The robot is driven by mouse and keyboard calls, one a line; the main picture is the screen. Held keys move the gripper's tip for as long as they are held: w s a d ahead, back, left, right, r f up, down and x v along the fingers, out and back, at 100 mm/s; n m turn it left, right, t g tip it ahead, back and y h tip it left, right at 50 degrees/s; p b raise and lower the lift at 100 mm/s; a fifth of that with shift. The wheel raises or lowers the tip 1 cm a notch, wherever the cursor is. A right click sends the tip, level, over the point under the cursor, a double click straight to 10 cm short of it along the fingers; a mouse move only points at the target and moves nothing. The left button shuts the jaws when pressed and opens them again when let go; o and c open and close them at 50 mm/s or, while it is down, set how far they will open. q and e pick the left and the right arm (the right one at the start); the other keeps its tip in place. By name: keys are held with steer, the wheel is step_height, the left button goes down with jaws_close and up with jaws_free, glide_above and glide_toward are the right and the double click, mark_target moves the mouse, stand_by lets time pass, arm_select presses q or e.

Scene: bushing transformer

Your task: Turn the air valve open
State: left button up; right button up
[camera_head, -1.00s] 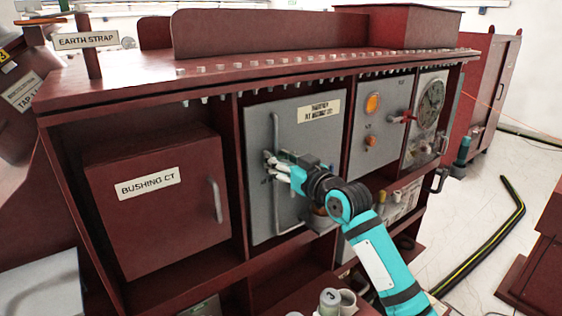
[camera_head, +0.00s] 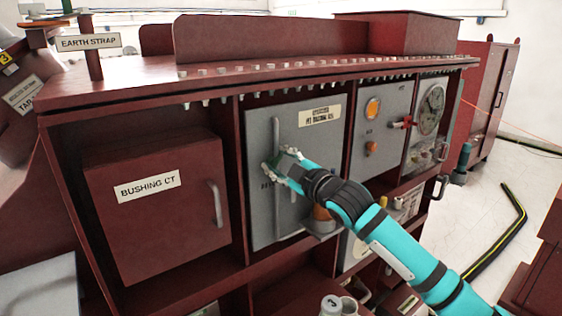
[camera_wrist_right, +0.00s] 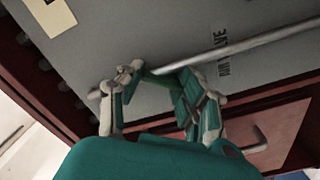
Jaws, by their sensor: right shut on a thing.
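The air valve handle (camera_head: 276,132) is a long, thin grey bar standing upright on a grey panel (camera_head: 320,150). In the right wrist view the bar (camera_wrist_right: 240,46) runs slantwise across the panel, beside the printed words AIR VALVE. My right gripper (camera_head: 270,167) is shut on the bar near its middle. In the right wrist view the gripper (camera_wrist_right: 150,82) has its fingers around the bar, and they hide part of it. My left gripper is not in view.
A red BUSHING CT door (camera_head: 150,220) with a grey handle is left of the panel. To the right are an orange lamp (camera_head: 372,107), a red-handled switch (camera_head: 402,124) and a round gauge (camera_head: 431,108). A cup (camera_head: 331,306) stands below.

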steer(key=n, duration=0.2)
steer(key=f+n+p, duration=0.1)
steer(key=n, duration=0.1)
steer(key=n+p, duration=0.1)
steer(key=shift+s+a+f+n, duration=0.15)
steer(key=shift+s+a+n, duration=0.05)
steer(key=shift+a+n, duration=0.2)
steer(key=shift+d+f+n+p, duration=0.1)
steer(key=shift+n+p, duration=0.3)
steer(key=shift+n, duration=0.4)
steer(key=o, duration=1.5)
steer(key=shift+r, duration=0.25)
steer(key=v, duration=1.2)
steer(key=shift+d, duration=0.1)
steer(key=shift+w, duration=0.1)
